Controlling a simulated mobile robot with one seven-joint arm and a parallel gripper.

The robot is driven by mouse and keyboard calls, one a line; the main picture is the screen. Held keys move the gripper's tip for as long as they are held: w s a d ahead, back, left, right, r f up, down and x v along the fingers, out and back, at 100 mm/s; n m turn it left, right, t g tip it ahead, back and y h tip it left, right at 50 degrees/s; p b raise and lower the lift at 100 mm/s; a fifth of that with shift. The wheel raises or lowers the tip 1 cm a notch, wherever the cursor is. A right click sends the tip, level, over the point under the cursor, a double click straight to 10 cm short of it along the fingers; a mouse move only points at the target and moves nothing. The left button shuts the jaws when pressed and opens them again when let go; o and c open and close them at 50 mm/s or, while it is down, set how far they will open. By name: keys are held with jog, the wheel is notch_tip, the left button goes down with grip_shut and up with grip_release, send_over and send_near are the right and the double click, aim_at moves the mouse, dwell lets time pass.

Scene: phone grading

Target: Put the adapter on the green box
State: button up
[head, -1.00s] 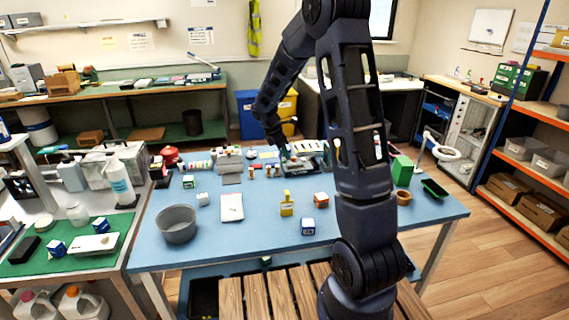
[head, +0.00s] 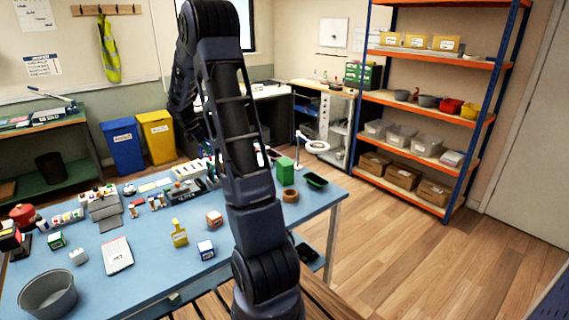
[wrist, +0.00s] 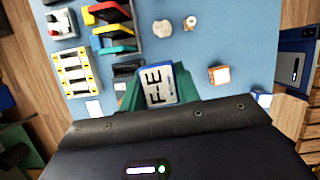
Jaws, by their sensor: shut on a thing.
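The adapter (wrist: 160,86) appears to be the white-faced, blue-edged thing with large black letters in the wrist view. It is between the teal-green fingers of my gripper (wrist: 158,92), which are shut on it, above the blue table. My gripper's dark body covers the bottom of that view. In the head view my arm hides the gripper and what it holds. The green box (head: 286,170) is plain and upright, near the far right part of the table, just right of my arm. I cannot make it out in the wrist view.
A brown ring-like pot (head: 290,196) and a dark green tray (head: 316,181) are close to the green box. An orange-and-white box (head: 214,219), a blue-and-white box (head: 206,250) and a yellow bottle (head: 179,233) stand nearer the front. Bare blue table lies between them.

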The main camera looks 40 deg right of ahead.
jog(key=s+d+r, duration=0.1)
jog(key=d+r, duration=0.1)
jog(key=d, duration=0.9)
jog(key=s+d+r, duration=0.1)
jog(key=d+r, duration=0.1)
jog(key=d, duration=0.8)
notch_tip(320, 180, up, 4)
send_over(287, 160)
jog(key=a, duration=0.2)
jog(key=shift+m, duration=0.4)
jog(key=f, duration=2)
jog(key=shift+s+d, duration=0.1)
jog(key=shift+s, duration=0.2)
jog(key=o, duration=1)
jog(key=shift+f, duration=0.1)
jog(key=shift+c, duration=0.2)
